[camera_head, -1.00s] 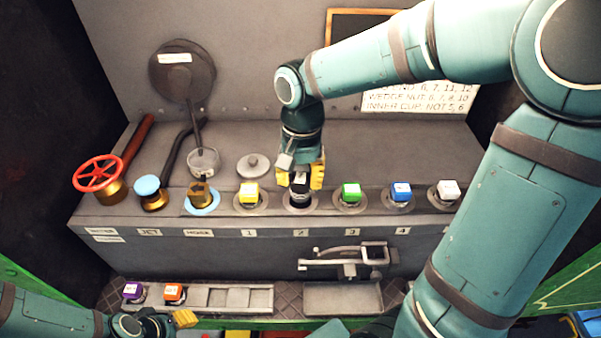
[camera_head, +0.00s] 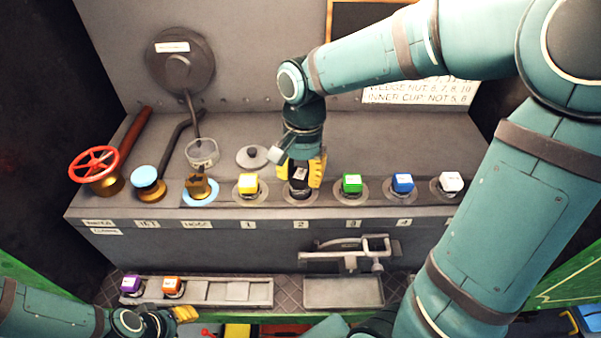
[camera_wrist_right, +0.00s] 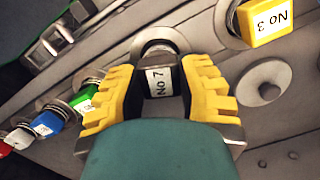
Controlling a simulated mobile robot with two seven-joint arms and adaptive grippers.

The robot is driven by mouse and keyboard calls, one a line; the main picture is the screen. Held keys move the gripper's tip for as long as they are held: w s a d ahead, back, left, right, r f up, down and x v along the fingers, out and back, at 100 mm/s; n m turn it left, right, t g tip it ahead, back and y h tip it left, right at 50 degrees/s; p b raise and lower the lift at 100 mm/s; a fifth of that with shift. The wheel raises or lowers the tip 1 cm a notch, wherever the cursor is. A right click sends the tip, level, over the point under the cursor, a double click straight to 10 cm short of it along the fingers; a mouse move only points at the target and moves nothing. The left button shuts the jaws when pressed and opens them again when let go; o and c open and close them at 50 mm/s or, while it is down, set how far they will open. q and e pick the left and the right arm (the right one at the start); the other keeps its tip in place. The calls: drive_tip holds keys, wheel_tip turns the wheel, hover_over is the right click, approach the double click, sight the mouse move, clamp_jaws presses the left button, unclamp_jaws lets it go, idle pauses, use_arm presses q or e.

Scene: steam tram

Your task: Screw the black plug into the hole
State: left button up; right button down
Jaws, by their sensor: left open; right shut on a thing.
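The black plug (camera_head: 299,182) stands at position 2 in the row on the grey bench, and its label reads No 7 in the right wrist view (camera_wrist_right: 159,82). My right gripper (camera_head: 301,172) comes down on it from above, and its yellow fingers are shut on the plug's two sides; the fingers also show in the right wrist view (camera_wrist_right: 158,88). The hole under the plug is hidden by the plug and its collar, so how deep it sits cannot be told. My left gripper (camera_head: 183,314) is open and empty at the lower left, near the lower tray.
Yellow (camera_head: 248,184), green (camera_head: 351,183), blue (camera_head: 402,184) and white (camera_head: 451,183) plugs stand in the same row. A red handwheel (camera_head: 94,164) is at the left. Purple (camera_head: 131,284) and orange (camera_head: 172,285) plugs sit in the lower tray (camera_head: 225,291). A round lid (camera_head: 252,157) lies behind the row.

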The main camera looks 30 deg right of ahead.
drive_tip(key=shift+m, duration=0.9)
drive_tip(key=m, duration=0.4)
drive_tip(key=shift+t, duration=0.3)
drive_tip(key=m+b, duration=0.1)
drive_tip(key=m, duration=0.3)
drive_tip(key=shift+m+t, duration=0.4)
drive_tip(key=shift+m, duration=0.9)
